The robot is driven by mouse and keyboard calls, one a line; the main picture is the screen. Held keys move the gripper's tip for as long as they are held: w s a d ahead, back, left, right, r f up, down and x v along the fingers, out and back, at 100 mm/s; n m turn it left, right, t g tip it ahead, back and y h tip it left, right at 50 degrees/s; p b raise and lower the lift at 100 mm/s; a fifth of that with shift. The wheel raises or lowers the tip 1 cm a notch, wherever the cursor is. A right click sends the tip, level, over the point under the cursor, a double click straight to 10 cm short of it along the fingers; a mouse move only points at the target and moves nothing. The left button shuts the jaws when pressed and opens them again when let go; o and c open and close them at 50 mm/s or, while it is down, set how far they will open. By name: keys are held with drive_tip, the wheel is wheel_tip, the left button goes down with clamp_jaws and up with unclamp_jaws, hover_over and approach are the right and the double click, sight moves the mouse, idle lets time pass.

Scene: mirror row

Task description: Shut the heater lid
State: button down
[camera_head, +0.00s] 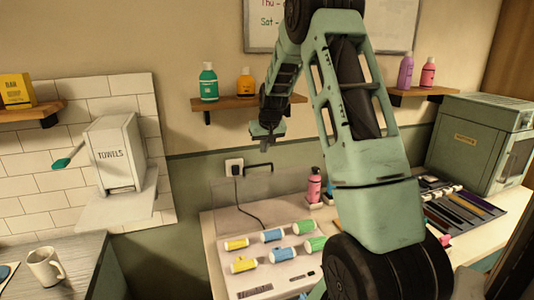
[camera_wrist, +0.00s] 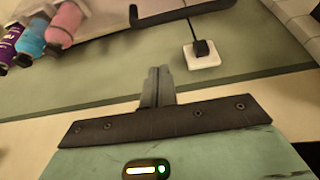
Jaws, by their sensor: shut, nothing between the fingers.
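The roller heater (camera_head: 285,270) is a pale case on the counter holding yellow, blue and green rollers. Its pale lid (camera_head: 262,190) stands raised at the back, open, with a dark bar handle (camera_head: 258,168) along its top. The handle also shows at the top of the wrist view (camera_wrist: 182,14). My gripper (camera_head: 267,146) is above the handle in the head view, apart from it. In the wrist view its fingers (camera_wrist: 158,75) are together and empty, with the handle beyond them. My arm hides part of the counter to the right of the heater.
A wall socket with a plug (camera_head: 234,167) is just left of the handle. A pink bottle (camera_head: 314,186) stands right of the lid. A shelf (camera_head: 235,103) with two bottles is on the wall above. A towel box (camera_head: 113,155) is left, a green cabinet (camera_head: 475,145) right.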

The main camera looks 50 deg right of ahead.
drive_tip(key=s+f+p, duration=0.1)
drive_tip(key=s+a+f+p, duration=0.1)
drive_tip(key=shift+s+a+f, duration=0.25)
drive_tip(key=shift+a+f, duration=0.05)
drive_tip(key=shift+f, duration=0.1)
idle(0.4)
